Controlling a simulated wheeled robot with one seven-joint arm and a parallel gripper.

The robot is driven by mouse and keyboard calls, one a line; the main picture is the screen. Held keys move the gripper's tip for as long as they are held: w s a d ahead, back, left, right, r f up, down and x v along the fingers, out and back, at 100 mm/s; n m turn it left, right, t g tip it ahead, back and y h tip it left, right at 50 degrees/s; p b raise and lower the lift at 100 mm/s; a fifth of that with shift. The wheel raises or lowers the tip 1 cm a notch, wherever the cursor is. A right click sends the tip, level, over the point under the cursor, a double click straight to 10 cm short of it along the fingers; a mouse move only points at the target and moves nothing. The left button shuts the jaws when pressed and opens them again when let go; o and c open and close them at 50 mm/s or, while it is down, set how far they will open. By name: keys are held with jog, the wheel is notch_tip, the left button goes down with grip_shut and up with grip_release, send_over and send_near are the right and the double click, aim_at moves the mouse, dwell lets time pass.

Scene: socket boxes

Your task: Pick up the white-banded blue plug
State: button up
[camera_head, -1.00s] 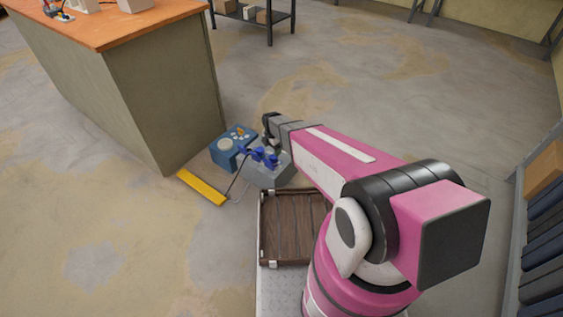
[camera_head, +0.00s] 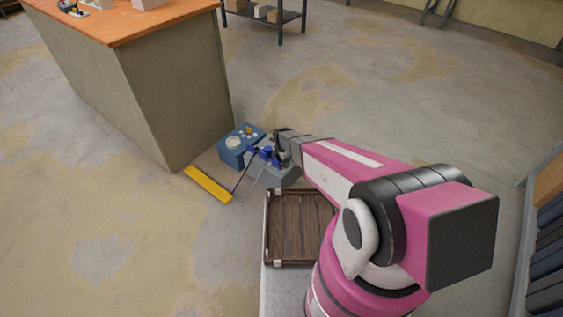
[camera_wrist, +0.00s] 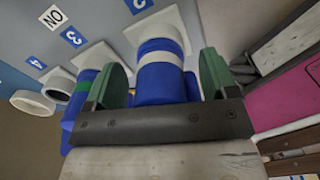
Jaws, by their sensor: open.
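The white-banded blue plug (camera_wrist: 161,72) sits in a white round socket on a grey socket box (camera_wrist: 110,22). In the wrist view my gripper (camera_wrist: 162,76) is open, with one green finger on each side of this plug; whether they touch it I cannot tell. A green-banded blue plug (camera_wrist: 82,92) sits in the socket to its left, beside the left finger. In the head view my gripper (camera_head: 283,150) is at the grey box (camera_head: 284,178), and its blue plugs are partly hidden.
An empty white socket (camera_wrist: 33,103) is further left. A blue box (camera_head: 234,153) stands behind the grey box, and a yellow bar (camera_head: 208,185) lies on the floor. The workbench (camera_head: 150,95) is close on the left. A brown slatted crate (camera_head: 291,250) is near my base.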

jog(key=c, duration=1.1)
jog(key=shift+o, duration=0.2)
notch_tip(320, 180, up, 10)
jog(key=shift+r, duration=0.1)
